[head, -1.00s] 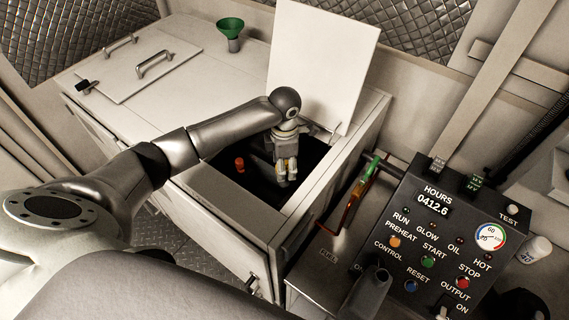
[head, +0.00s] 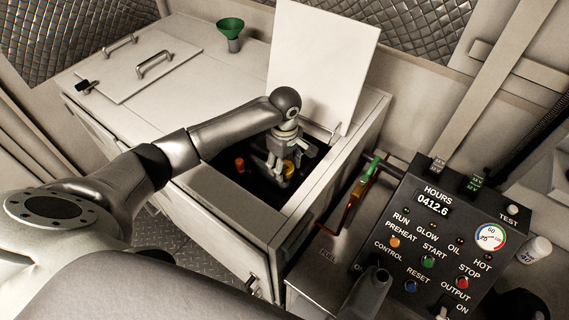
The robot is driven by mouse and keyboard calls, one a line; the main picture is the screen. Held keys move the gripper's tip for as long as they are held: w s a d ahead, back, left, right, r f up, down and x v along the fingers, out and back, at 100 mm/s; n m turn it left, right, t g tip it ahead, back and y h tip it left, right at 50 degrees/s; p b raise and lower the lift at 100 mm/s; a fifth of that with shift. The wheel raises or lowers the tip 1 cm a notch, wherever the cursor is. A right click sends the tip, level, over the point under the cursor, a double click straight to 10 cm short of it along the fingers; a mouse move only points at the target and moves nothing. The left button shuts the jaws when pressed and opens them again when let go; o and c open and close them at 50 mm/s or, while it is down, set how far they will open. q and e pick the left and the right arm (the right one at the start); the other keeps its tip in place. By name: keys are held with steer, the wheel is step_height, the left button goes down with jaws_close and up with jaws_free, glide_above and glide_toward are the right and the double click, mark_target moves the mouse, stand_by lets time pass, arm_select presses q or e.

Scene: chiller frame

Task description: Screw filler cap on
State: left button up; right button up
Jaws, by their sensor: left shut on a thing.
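My left gripper (head: 281,172) reaches down into the dark opening of the white cabinet (head: 230,209). It is shut on a yellow filler cap (head: 289,167), which shows partly between and beside the fingers. The filler neck under the cap is hidden by the gripper and shadow, so I cannot tell whether the cap touches it. My right gripper is not in the head view.
A raised white lid (head: 325,60) stands behind the opening. An orange-red cap (head: 240,164) is inside, left of the gripper. A green funnel (head: 230,30) stands on the cabinet top.

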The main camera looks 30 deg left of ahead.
arm_select(q)
steer(key=m, duration=0.4)
steer(key=o, duration=1)
